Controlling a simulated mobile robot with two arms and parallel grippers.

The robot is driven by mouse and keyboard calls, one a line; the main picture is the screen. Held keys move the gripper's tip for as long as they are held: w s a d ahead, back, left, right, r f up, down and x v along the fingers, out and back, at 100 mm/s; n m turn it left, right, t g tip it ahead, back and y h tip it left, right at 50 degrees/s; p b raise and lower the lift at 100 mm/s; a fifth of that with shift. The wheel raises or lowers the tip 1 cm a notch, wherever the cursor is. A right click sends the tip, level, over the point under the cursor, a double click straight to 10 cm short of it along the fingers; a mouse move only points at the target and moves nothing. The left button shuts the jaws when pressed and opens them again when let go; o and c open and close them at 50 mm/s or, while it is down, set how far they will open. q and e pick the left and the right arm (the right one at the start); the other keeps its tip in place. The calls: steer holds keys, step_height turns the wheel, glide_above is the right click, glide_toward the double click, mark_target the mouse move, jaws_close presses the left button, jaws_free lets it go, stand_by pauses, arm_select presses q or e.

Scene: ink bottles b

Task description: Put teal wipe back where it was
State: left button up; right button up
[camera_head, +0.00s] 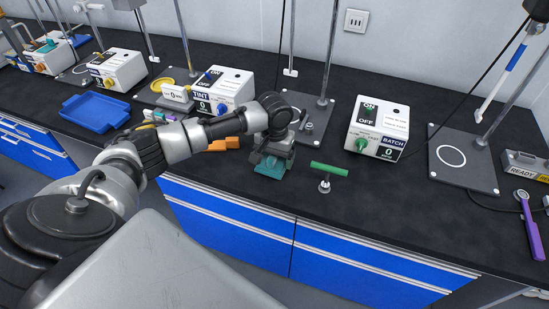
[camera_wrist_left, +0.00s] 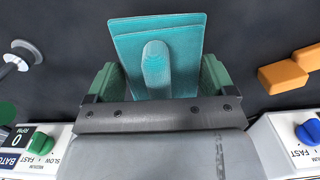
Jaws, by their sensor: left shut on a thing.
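The teal wipe (camera_head: 269,168) is a flat, layered pad with a raised rounded ridge, low over the black bench near its front edge. It fills the middle of the left wrist view (camera_wrist_left: 185,45), with its ridge pointing toward the gripper. My left gripper (camera_head: 275,157) is shut on the wipe, with a green finger on each side of it in the wrist view (camera_wrist_left: 156,75). I cannot tell whether the wipe touches the bench. My right gripper is not in view.
The BATCH box (camera_head: 377,128) and TINT box (camera_head: 222,90) stand behind. A blue tray (camera_head: 95,111) lies far left. Bare bench lies right of the green handle.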

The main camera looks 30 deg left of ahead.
arm_select(q)
steer(key=shift+f, duration=0.55)
steer(key=o, duration=0.7)
steer(key=shift+f, duration=0.15)
steer(key=shift+o, duration=0.2)
steer(key=shift+r, duration=0.35)
step_height(320, 180, up, 12)
steer(key=shift+f, duration=0.15)
